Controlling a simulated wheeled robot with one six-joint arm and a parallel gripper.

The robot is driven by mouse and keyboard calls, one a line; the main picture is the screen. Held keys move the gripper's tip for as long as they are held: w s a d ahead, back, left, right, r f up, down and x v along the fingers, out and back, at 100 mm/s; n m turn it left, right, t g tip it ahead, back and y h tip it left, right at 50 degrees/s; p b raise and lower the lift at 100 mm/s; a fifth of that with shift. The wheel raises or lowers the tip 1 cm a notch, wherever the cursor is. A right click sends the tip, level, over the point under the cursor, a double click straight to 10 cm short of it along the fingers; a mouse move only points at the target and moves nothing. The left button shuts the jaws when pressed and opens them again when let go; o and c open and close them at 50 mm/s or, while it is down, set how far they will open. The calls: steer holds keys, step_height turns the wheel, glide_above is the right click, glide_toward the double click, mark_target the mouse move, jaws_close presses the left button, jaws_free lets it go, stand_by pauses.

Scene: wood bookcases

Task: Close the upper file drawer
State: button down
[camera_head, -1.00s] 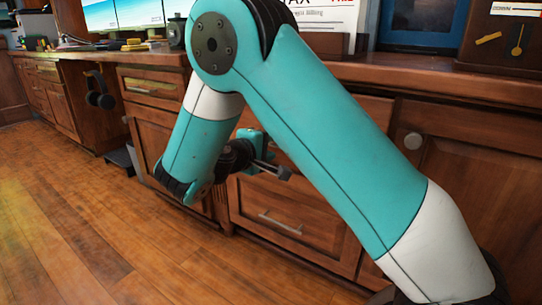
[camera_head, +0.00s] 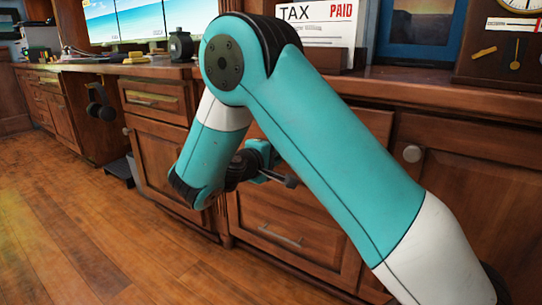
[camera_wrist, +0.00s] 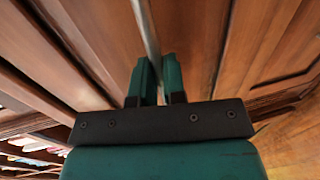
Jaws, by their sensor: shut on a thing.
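The upper file drawer (camera_head: 380,122) is a brown wood front under the counter, mostly hidden behind my arm in the head view. In the wrist view its wood front (camera_wrist: 190,40) fills the upper part, with a thin metal handle bar (camera_wrist: 148,30) running between my fingers. My gripper (camera_wrist: 155,75) has teal fingers close together, shut on this handle. In the head view my gripper (camera_head: 288,181) shows small and dark below my arm. How far the drawer stands out is hard to tell.
A lower drawer (camera_head: 290,262) with a metal handle (camera_head: 280,235) sits beneath. A cabinet door with a round knob (camera_head: 412,153) is to the right. The counter holds a TAX paper (camera_head: 320,25), a dark blue frame (camera_head: 415,30) and monitors (camera_head: 135,20). Wood floor (camera_head: 90,220) is clear at left.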

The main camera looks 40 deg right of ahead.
steer(key=shift+r+p+x, duration=0.15)
steer(key=shift+p+x, duration=0.1)
steer(key=shift+x, duration=0.45)
steer(key=shift+r+p+x, duration=0.1)
steer(key=shift+p+x, duration=0.15)
steer(key=shift+x, duration=0.45)
steer(key=shift+w, duration=0.1)
steer(key=c, duration=1.2)
jaws_free()
steer(key=shift+d, duration=0.15)
steer(key=p+v, duration=0.7)
steer(key=v, duration=1)
steer(key=shift+a+p, duration=0.25)
steer(key=shift+p, duration=0.1)
